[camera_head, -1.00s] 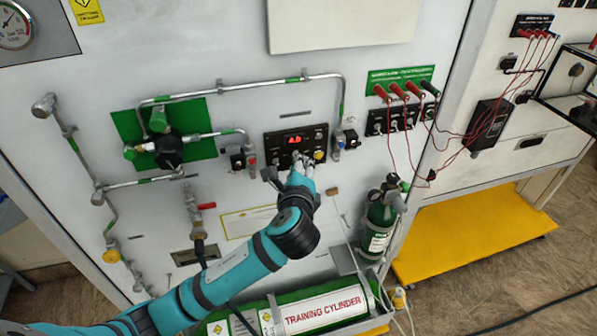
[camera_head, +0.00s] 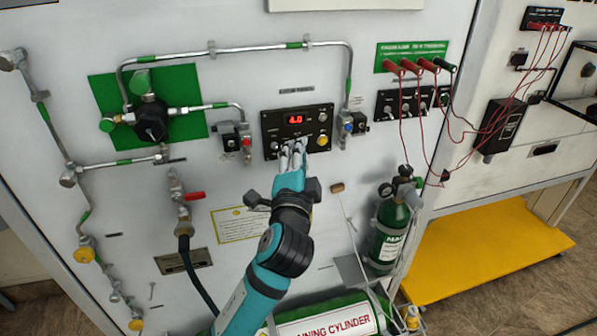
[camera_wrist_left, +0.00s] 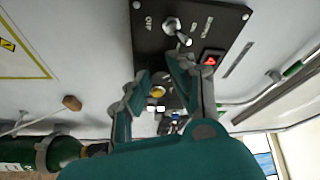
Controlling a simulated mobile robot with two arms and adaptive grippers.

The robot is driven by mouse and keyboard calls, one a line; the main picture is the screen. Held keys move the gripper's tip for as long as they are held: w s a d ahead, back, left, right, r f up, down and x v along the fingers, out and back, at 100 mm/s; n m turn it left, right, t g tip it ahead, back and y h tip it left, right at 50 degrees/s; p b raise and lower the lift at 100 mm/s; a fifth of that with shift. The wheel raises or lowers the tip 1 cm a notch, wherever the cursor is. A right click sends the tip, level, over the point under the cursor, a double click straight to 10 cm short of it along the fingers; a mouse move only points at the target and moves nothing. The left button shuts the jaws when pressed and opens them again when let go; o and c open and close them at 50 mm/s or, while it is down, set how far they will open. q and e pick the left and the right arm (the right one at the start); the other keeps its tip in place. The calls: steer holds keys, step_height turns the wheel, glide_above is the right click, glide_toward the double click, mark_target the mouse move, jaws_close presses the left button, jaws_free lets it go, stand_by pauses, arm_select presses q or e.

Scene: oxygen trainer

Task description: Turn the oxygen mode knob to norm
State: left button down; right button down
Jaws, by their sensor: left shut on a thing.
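The black oxygen control panel (camera_head: 267,122) is on the white wall, with a lit red display (camera_head: 295,119) reading about 4.0. In the wrist view the panel (camera_wrist_left: 150,45) shows a silver knob (camera_wrist_left: 173,27) beyond the fingers and a yellow button (camera_wrist_left: 157,91). My left gripper (camera_head: 292,152) is at the panel's lower middle, its fingers (camera_wrist_left: 161,72) pointing at the face. It is shut on a knob there, which the fingers mostly hide; its setting cannot be read. My right gripper is not in view.
Pipes (camera_head: 225,53) run above and left of the panel. Valves (camera_head: 346,125) stand close on its right. A green cylinder (camera_head: 388,235) stands lower right, and a training cylinder (camera_head: 330,317) lies at the bottom. Red leads (camera_head: 420,130) hang at the right.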

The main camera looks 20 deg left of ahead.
arm_select(q)
steer(key=shift+d+f+n+t+y+b, duration=0.15)
steer(key=shift+n+y+b, duration=0.1)
steer(key=shift+n+b, duration=0.7)
steer(key=shift+a+n+t+y+b, duration=0.1)
steer(key=shift+n+y+b, duration=0.2)
steer(key=shift+n+b, duration=0.6)
steer(key=shift+d+f+n+t+y+b, duration=0.2)
steer(key=shift+n+b, duration=0.45)
steer(key=shift+b, duration=0.6)
steer(key=shift+a+r, duration=0.1)
steer(key=shift+a, duration=0.05)
steer(key=c, duration=1.1)
jaws_free()
steer(key=shift+c, duration=0.2)
steer(key=shift+r, duration=0.1)
steer(key=shift+r, duration=0.1)
step_height(320, 180, up, 10)
steer(key=shift+f, duration=0.1)
steer(key=shift+f, duration=0.1)
